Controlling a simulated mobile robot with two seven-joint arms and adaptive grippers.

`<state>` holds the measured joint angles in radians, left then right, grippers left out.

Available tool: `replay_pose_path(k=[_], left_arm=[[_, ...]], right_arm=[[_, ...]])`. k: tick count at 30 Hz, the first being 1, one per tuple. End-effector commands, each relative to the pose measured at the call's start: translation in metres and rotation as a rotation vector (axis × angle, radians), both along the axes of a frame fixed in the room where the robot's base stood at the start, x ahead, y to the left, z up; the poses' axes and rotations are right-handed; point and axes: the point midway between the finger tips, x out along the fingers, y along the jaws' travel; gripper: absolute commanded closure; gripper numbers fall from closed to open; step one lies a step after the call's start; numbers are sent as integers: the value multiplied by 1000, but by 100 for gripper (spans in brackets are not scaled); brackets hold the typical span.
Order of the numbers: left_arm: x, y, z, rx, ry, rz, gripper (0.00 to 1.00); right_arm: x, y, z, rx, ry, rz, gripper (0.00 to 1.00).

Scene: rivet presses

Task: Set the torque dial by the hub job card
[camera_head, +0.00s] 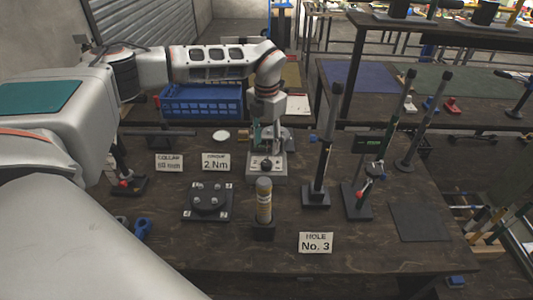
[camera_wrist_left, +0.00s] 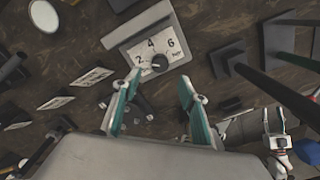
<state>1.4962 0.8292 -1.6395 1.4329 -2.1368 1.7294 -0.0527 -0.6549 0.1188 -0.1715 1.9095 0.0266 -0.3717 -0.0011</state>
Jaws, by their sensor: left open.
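The torque dial is a dark knob (camera_wrist_left: 160,63) on a pale panel (camera_wrist_left: 174,40) marked 2, 4 and 6. Its pointer direction is too small to read. The panel belongs to a grey unit (camera_head: 266,168) mid-table. My left gripper (camera_head: 267,134) hangs over this unit with teal fingers. In the wrist view its fingers (camera_wrist_left: 160,84) are apart and empty, with the knob just beyond the tips. A card (camera_head: 216,161) reads 2 Nm, its top word seemingly TORQUE. A card (camera_head: 169,162) beside it seems to say COLLAR, and a front card (camera_head: 316,242) reads HOLE No. 3.
A dark round hub (camera_head: 207,197) with bolts sits on a plate left of a yellowish cylinder (camera_head: 264,200) in a dark holder. Tall press stands (camera_head: 321,170) rise to the right. A blue crate (camera_head: 203,101) is behind. A dark mat (camera_head: 420,222) lies bare at right.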

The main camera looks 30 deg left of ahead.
Motion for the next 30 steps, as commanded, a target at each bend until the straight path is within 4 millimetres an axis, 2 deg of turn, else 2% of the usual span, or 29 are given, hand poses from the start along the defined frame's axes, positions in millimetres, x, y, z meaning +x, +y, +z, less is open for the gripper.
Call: replay_pose_path(k=[3, 9, 30], left_arm=[[0, 0, 20, 0, -2, -1, 57], [0, 0, 35, 0, 1, 0, 57], [-1, 0, 37, -1, 2, 0, 57]], right_arm=[[0, 0, 0, -1, 0, 1, 60], [0, 0, 0, -1, -1, 1, 60], [3, 0, 2, 0, -6, 1, 60]])
